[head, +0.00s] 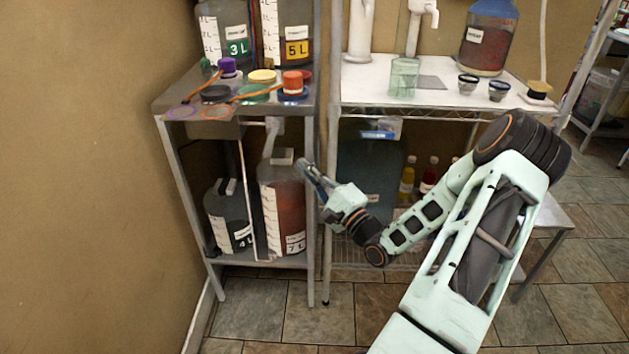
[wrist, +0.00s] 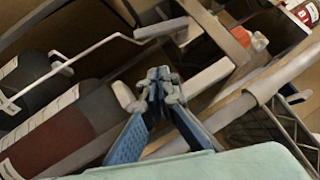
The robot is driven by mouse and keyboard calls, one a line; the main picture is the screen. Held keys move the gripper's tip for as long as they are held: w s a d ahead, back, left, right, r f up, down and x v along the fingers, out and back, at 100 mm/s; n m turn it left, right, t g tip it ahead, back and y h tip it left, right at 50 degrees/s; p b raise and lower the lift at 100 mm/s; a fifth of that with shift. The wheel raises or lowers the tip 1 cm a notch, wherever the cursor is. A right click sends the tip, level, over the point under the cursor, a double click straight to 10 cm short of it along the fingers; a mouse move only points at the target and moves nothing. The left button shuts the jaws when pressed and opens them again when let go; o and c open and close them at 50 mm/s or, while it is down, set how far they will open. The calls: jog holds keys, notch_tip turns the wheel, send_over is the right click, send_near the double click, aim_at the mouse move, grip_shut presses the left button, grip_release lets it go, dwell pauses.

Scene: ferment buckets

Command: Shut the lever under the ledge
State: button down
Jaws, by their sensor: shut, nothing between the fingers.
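My gripper (head: 306,170) is shut and empty beside the right front post of the left rack. In the wrist view its blue fingers (wrist: 159,88) meet at their tips. Under the rack's ledge (head: 244,109) hangs a pale grey piece (head: 272,136), which looks like the lever, above the 7 L bucket (head: 281,208). In the wrist view a pale bar (wrist: 207,77) lies just right of the fingertips, and a pale rounded piece (wrist: 126,97) lies just left of them. I cannot tell which is the lever, or whether the fingers touch either.
A smaller 4 L bucket (head: 229,215) stands left on the lower shelf. Lids and caps, including an orange cap (head: 292,82), lie on the ledge. A white-topped rack (head: 440,82) stands to the right, bottles beneath it. The tiled floor (head: 320,325) in front is clear.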

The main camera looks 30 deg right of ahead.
aim_at(270, 141)
jog(key=w+a+r+b, duration=0.1)
jog(key=w+a+r, duration=0.1)
jog(key=w, duration=0.3)
jog(key=shift+w+a, duration=0.2)
jog(key=shift+a, duration=0.6)
